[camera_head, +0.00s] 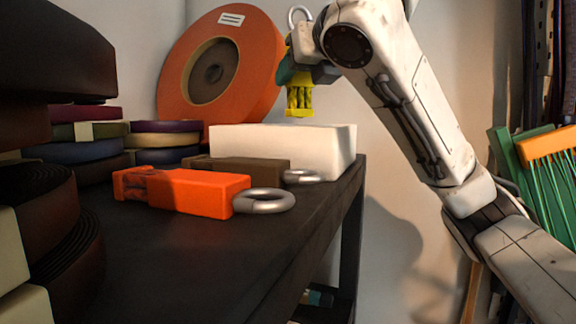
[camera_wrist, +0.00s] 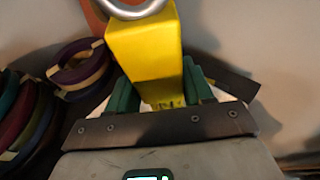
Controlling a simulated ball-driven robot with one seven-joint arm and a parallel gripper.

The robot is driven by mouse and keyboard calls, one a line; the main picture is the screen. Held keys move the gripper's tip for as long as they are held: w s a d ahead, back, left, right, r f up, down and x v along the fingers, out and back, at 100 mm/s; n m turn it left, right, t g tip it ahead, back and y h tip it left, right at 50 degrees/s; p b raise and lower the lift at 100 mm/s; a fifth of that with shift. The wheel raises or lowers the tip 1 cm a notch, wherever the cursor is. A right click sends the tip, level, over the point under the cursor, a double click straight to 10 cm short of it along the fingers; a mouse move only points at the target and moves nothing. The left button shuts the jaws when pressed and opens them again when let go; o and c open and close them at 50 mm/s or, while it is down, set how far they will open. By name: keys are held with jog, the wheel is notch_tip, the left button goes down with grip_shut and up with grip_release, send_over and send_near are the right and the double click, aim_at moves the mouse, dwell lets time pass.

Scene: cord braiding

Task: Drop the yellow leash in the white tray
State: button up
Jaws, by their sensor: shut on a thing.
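The yellow leash (camera_head: 299,99) is a folded bundle with a metal ring at its upper end. My gripper (camera_head: 298,73) is shut on it and holds it above the white tray (camera_head: 284,142), near the tray's right part. The leash's lower end hangs just above the tray's top edge in the picture. In the wrist view the yellow leash (camera_wrist: 147,55) stands between the two green fingers of my gripper (camera_wrist: 160,88), its ring at the top of the picture. The inside of the tray is hidden from the head view by its front wall.
An orange leash (camera_head: 200,192) and a brown leash (camera_head: 240,172), each with a metal ring, lie on the dark table (camera_head: 215,250) before the tray. A large orange spool (camera_head: 262,60) stands behind it. Rolled straps (camera_head: 160,141) fill the left. The table's right edge is close to the tray.

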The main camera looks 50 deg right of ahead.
notch_tip(320, 180, down, 2)
jog(key=shift+f+b, duration=0.1)
jog(key=shift+b, duration=0.6)
jog(key=o, duration=1.2)
jog(key=shift+o, duration=0.2)
jog(key=shift+s, duration=0.1)
jog(key=p+v, duration=0.2)
jog(key=v, duration=0.8)
jog(key=shift+s+a, duration=0.15)
jog(key=shift+s, duration=0.15)
